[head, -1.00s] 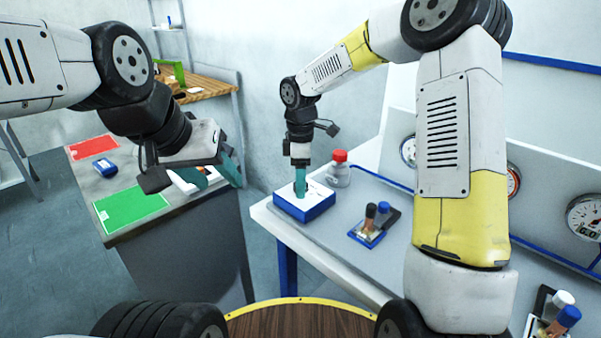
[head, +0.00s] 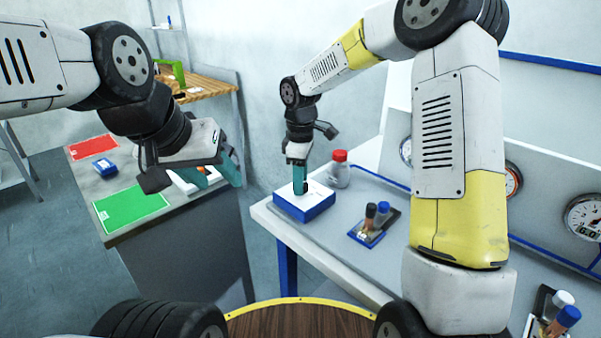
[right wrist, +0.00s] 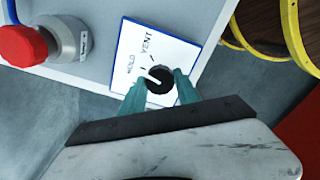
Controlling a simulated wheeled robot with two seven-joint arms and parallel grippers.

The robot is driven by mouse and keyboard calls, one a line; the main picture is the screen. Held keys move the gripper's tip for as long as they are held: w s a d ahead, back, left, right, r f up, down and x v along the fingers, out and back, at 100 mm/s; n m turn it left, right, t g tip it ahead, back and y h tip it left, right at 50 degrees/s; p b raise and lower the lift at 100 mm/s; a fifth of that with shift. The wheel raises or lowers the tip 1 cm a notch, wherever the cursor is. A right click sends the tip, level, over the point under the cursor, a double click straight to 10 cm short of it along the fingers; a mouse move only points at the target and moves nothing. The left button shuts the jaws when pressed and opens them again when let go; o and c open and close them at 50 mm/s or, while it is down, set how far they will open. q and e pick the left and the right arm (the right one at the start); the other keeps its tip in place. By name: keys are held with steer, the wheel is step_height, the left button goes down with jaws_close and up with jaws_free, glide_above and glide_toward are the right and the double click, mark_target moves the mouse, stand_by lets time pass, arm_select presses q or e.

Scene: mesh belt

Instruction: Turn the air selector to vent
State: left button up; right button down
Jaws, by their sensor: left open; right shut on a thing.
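The air selector is a blue box with a white top (head: 318,198) on the near left corner of the light bench. In the right wrist view its white face (right wrist: 135,55) carries the words HOLD and VENT and a round black knob (right wrist: 160,80) with a white pointer line. The line points up and left in that view, nearer HOLD than VENT. My right gripper (head: 299,190) reaches down onto the box, and its teal fingers (right wrist: 160,90) are shut on the knob from both sides. My left gripper (head: 218,178) is open and empty, above the grey cabinet at left.
A green mat (head: 130,208) and a red mat (head: 93,147) lie on the grey cabinet.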

steer(key=m, duration=0.6)
steer(key=shift+m, duration=0.3)
stand_by(0.4)
steer(key=c, duration=0.9)
jaws_free()
step_height(320, 180, up, 8)
steer(key=shift+f, duration=0.2)
steer(key=shift+r, duration=0.15)
